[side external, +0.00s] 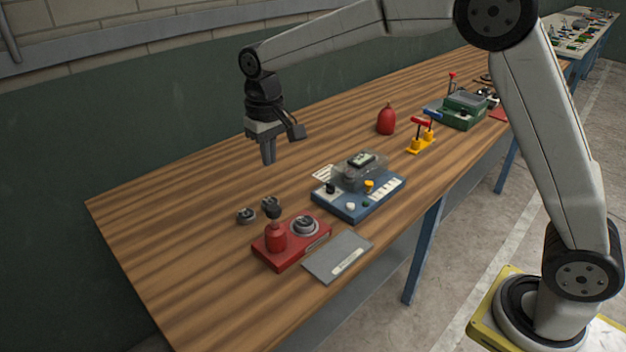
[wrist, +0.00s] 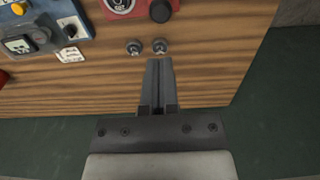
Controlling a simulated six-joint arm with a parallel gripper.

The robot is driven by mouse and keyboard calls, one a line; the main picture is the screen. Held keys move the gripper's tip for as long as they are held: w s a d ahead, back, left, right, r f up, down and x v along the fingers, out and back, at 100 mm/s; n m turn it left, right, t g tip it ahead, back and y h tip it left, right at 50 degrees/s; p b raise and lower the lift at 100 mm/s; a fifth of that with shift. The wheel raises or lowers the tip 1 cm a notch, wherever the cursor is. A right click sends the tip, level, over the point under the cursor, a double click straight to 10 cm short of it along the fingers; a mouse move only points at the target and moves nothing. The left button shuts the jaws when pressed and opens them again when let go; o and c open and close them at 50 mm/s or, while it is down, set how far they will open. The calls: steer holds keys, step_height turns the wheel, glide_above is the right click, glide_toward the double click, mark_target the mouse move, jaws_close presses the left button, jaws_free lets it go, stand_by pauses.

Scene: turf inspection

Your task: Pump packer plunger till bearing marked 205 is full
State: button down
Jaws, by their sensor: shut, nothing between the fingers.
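The red bearing packer (side external: 290,250) sits near the table's front left. Its red cylinder carries a black plunger knob (side external: 273,211), which also shows at the top of the wrist view (wrist: 160,11). A bearing (side external: 305,225) sits in the packer's round seat beside the cylinder. A label by that seat is upside down in the wrist view and too small to read surely. How full the bearing is cannot be told. My gripper (side external: 268,161) is shut and empty, above the table and behind the packer. It also shows in the wrist view (wrist: 158,62), fingers together, apart from the knob.
Two small loose bearings (side external: 246,215) (side external: 269,202) lie behind the packer. A grey plate (side external: 338,257) lies to its right, and a blue instrument box (side external: 360,205) stands beyond. A red bottle (side external: 386,121), yellow stand (side external: 420,144) and green box (side external: 464,111) are farther off.

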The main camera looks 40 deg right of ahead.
mark_target(272, 207)
steer(key=shift+r, duration=0.7)
stand_by(0.5)
steer(key=shift+w+a+r, duration=0.1)
steer(key=shift+r, duration=0.85)
steer(key=shift+f, duration=0.2)
step_height(272, 207, down, 14)
steer(key=shift+r, duration=0.15)
stand_by(0.3)
